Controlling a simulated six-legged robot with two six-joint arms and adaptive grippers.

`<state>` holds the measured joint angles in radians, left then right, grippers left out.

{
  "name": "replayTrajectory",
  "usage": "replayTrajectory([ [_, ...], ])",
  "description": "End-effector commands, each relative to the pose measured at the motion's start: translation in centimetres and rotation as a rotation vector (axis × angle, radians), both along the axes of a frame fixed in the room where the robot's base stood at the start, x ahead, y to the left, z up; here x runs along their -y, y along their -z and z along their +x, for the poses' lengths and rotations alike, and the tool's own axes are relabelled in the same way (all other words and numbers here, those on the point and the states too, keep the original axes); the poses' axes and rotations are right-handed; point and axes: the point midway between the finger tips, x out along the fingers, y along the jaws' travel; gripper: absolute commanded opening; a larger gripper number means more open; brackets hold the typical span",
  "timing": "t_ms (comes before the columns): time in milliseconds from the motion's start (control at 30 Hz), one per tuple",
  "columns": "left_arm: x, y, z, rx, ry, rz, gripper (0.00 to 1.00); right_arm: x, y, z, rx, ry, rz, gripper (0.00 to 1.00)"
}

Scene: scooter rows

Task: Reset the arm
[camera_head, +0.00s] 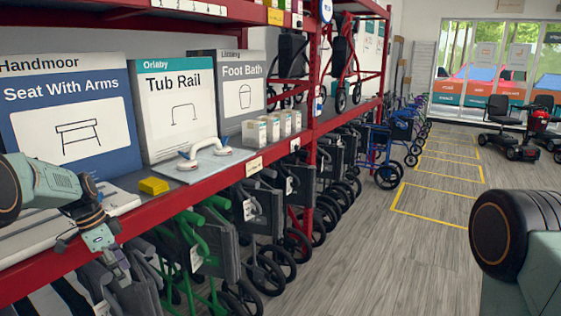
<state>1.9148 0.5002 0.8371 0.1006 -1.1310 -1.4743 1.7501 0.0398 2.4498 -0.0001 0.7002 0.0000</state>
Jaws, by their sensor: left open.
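My left arm comes in at the left edge, bent over the front of the red shelf. My left gripper (118,272) points down, just in front of the shelf's red front edge. It is open, and I see nothing between its fingers. Folded rollators hang or stand behind and below it. Only a dark round joint and a pale green link of my right arm show at the lower right. The right gripper is out of view.
The red shelf (215,184) carries a yellow block (154,186), a white suction grab handle (204,152), small boxes (254,133) and a Tub Rail box (172,105). Rollators (262,215) line up below. The grey aisle floor (365,260) is clear; scooters (503,125) stand far right.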

Motion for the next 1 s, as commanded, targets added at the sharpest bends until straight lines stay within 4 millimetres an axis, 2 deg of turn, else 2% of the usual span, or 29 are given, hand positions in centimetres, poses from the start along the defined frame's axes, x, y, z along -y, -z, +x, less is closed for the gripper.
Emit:
replayTrajectory([
  [33, 1.8, 3.8, -0.8, -0.031, -0.039, 0.013, 0.6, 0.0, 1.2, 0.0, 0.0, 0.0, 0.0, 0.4],
  [200, 6.6, 12.9, -4.2, -0.087, -0.203, 0.071, 0.6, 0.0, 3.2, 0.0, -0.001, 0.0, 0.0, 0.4],
  [367, 10.7, 20.2, -9.3, -0.128, -0.351, 0.123, 0.6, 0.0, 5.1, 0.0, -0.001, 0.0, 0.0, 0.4],
  [500, 13.8, 25.3, -14.7, -0.149, -0.476, 0.163, 0.6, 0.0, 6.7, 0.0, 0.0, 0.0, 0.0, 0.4],
  [600, 15.7, 28.0, -19.0, -0.159, -0.562, 0.187, 0.6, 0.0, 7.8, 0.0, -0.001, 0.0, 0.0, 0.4],
  [733, 17.7, 30.5, -25.0, -0.168, -0.672, 0.211, 0.6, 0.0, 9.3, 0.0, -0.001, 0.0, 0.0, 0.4],
  [867, 19.3, 31.7, -31.0, -0.174, -0.783, 0.225, 0.6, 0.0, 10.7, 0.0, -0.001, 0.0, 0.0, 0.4],
  [1000, 20.3, 31.5, -36.3, -0.175, -0.887, 0.229, 0.6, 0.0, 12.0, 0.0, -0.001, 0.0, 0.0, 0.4],
])
